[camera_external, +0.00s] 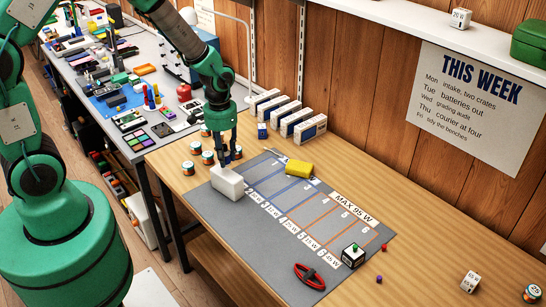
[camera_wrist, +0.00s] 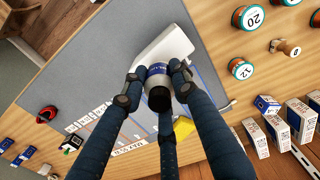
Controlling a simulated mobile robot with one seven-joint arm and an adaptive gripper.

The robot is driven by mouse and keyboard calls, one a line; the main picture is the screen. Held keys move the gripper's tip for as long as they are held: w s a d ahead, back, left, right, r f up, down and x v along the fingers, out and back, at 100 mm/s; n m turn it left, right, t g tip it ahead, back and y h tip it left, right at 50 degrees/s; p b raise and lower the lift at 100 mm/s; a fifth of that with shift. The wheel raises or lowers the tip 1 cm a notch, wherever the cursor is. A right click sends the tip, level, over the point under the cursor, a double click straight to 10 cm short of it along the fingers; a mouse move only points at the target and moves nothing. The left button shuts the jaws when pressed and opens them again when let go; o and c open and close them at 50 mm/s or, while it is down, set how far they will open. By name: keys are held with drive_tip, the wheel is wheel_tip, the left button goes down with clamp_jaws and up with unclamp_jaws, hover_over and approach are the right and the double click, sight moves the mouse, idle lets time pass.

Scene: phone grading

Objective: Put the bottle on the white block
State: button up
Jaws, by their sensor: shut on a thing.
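My gripper (camera_external: 228,158) is over the left end of the grey mat, right above the white block (camera_external: 228,183). In the wrist view its dark blue fingers (camera_wrist: 156,86) are closed around a small bottle (camera_wrist: 158,76) with a blue label and a black end facing the camera. The white block (camera_wrist: 165,46) shows just beyond the bottle in that view. The bottle is mostly hidden by the fingers in the external view. I cannot tell whether its base touches the block.
The grey mat (camera_external: 275,235) has numbered lanes. A yellow block (camera_external: 299,169), a red ring-shaped object (camera_external: 309,275) and a black-and-white cube (camera_external: 353,255) lie around it. Several spools (camera_external: 208,157) and white-and-blue boxes (camera_external: 298,120) stand behind. The table's right side is mostly clear.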

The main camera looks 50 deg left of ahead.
drive_tip(key=shift+f+b, duration=0.35)
drive_tip(key=shift+f, duration=1.4)
drive_tip(key=shift+f, duration=0.1)
drive_tip(key=o, duration=1.1)
wheel_tip(320, 180, up, 12)
drive_tip(key=shift+r+p, duration=0.15)
drive_tip(key=shift+p, duration=0.75)
